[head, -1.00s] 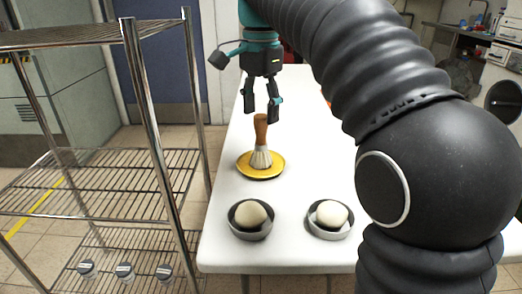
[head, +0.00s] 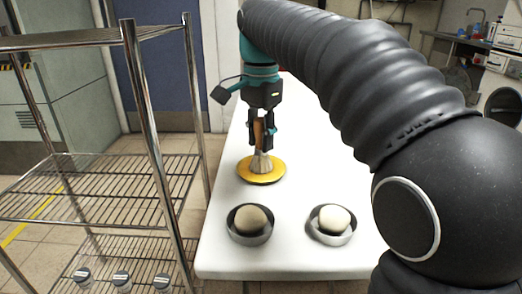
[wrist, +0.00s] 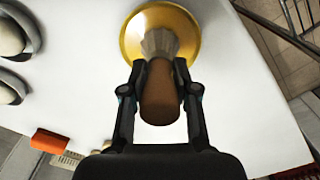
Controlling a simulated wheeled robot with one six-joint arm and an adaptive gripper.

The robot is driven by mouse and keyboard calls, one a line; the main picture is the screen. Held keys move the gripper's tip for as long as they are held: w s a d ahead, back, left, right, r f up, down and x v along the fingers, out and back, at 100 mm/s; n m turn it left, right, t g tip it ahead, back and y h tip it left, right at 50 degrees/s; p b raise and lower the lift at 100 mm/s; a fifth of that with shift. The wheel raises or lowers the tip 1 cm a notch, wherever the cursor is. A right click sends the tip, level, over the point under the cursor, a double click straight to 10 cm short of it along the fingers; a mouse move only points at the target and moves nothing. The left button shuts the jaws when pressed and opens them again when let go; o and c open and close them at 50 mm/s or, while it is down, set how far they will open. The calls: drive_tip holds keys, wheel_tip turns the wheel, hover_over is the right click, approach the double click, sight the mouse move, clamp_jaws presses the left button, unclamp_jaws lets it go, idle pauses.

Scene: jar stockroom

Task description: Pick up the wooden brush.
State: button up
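The wooden brush (head: 259,132) stands upright, bristles down, on a round yellow dish (head: 274,177) on the white table. In the wrist view the brush's brown handle (wrist: 160,98) points toward the camera, above the yellow dish (wrist: 191,31). My gripper (head: 261,143) has come down around the handle, one finger on each side. In the wrist view the fingers of my gripper (wrist: 160,68) lean in and appear to press on both sides of the handle near its lower end. The bristles still appear to rest on the dish.
Two grey bowls, a left one (head: 250,239) and a right one (head: 333,239), each hold a pale round object nearer the front edge. A metal wire rack (head: 95,190) stands left of the table, with small jars low down. An orange item (wrist: 50,141) shows in the wrist view.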

clamp_jaws()
drive_tip(key=shift+r, duration=0.55)
drive_tip(key=r, duration=0.1)
drive_tip(key=r+p, duration=0.1)
drive_tip(key=d+r, duration=0.1)
drive_tip(key=r, duration=0.1)
drive_tip(key=shift+w+p, duration=0.3)
drive_tip(key=shift+p, duration=0.05)
drive_tip(key=w+d+r+p, duration=0.3)
drive_tip(key=w+d+r, duration=0.2)
drive_tip(key=d, duration=0.4)
drive_tip(key=shift+d+r, duration=0.15)
drive_tip(key=shift+r, duration=0.35)
drive_tip(key=shift+d, duration=0.1)
